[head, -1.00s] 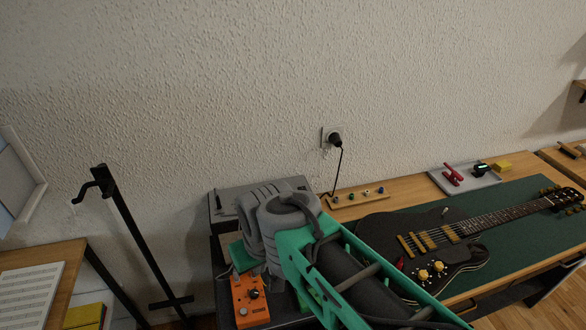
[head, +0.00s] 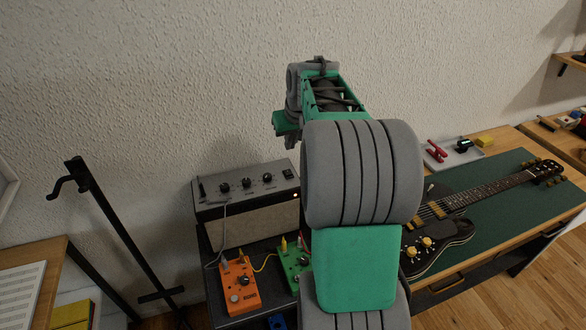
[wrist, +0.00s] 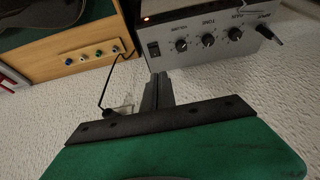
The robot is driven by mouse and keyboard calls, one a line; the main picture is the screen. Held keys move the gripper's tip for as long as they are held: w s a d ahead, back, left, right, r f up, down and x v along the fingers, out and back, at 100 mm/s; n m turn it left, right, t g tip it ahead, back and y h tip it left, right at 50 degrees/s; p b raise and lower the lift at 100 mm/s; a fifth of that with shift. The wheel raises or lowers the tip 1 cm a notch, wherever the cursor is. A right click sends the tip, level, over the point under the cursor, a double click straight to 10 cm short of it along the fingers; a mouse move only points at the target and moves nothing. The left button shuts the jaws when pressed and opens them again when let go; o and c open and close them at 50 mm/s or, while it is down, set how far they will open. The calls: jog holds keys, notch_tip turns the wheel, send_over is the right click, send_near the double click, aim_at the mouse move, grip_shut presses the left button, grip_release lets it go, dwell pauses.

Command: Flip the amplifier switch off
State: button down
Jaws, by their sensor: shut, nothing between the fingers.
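The amplifier (head: 247,222) is a grey box with a row of black knobs. It stands behind the pedals in the head view and shows inverted at the top right of the wrist view (wrist: 215,62). Its black rocker switch (wrist: 154,50) is at the panel's end, near a lit red lamp (wrist: 147,18). Which way the rocker is tipped is too small to tell. My gripper (wrist: 158,77) is shut and empty. In the wrist view its fingertips appear just below the switch, apparently apart from it. In the head view my gripper is small, above the amplifier's right end.
An orange pedal (head: 240,287) and a green pedal (head: 293,262) stand in front of the amplifier. A guitar (head: 445,225) lies on the green mat at right. A black stand (head: 112,225) is at left. A plug with a cable (wrist: 108,108) is in the wall near my gripper.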

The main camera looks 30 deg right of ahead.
jog(key=shift+w+d, duration=0.25)
jog(key=shift+d, duration=0.7)
jog(key=shift+f, duration=0.15)
jog(key=p, duration=0.2)
send_over(290, 173)
notch_tip(290, 173, down, 8)
jog(key=shift+s+f, duration=0.15)
jog(key=f, duration=0.2)
jog(key=shift+s+f, duration=0.3)
jog(key=shift+f, duration=0.1)
jog(key=shift+s+f, duration=0.3)
jog(key=shift+f, duration=0.5)
